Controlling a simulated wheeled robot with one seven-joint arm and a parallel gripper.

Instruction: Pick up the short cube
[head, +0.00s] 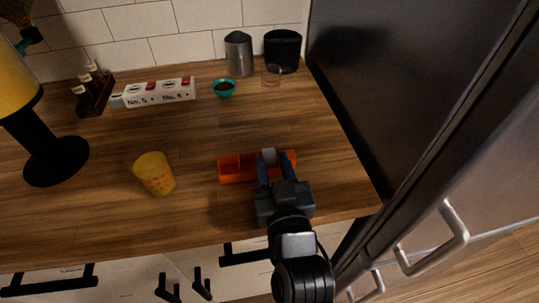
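My gripper (273,166) reaches in from the front over an orange tray (228,170) on the wooden counter. Its two dark fingers are spread apart, so it looks open. A small light grey block (269,156), perhaps the short cube, shows at the tray just beyond the fingers, nearer the left fingertip. The gap between the fingers looks wider than this block. The fingers and wrist hide part of the tray's right half and the block's lower part. I cannot tell whether a finger touches the block.
A yellow patterned cup (154,173) stands left of the tray. A grinder (46,150) is at far left. Behind are a bottle rack (93,92), a numbered white box (160,91), a teal bowl (224,88), a metal pitcher (239,54) and a black container (282,50). A dark fridge (400,90) borders the right.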

